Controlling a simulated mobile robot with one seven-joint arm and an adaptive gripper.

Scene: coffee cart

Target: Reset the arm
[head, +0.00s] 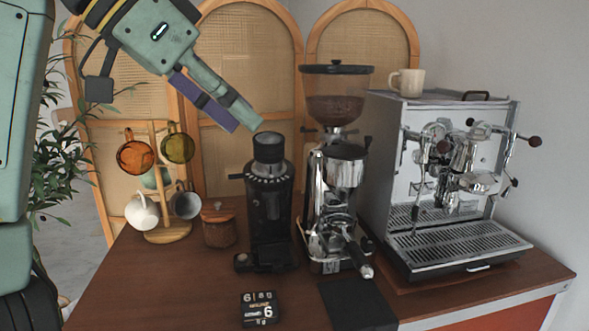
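My arm comes in from the upper left. My gripper (238,120) hangs in the air at the upper middle, tilted down to the right, with its green tip just above and left of the black grinder's top. A purple bar lies along its lower left side. The angle does not show whether the fingers are apart or closed, and I see no object clearly held in them.
The black grinder (268,205) stands below my gripper. Right of it are a chrome grinder (340,185) and an espresso machine (380,170) with a cup (407,82) on top. A mug tree (168,236), wooden jar (218,226), scale (259,308) and black mat (357,303) share the counter (150,285).

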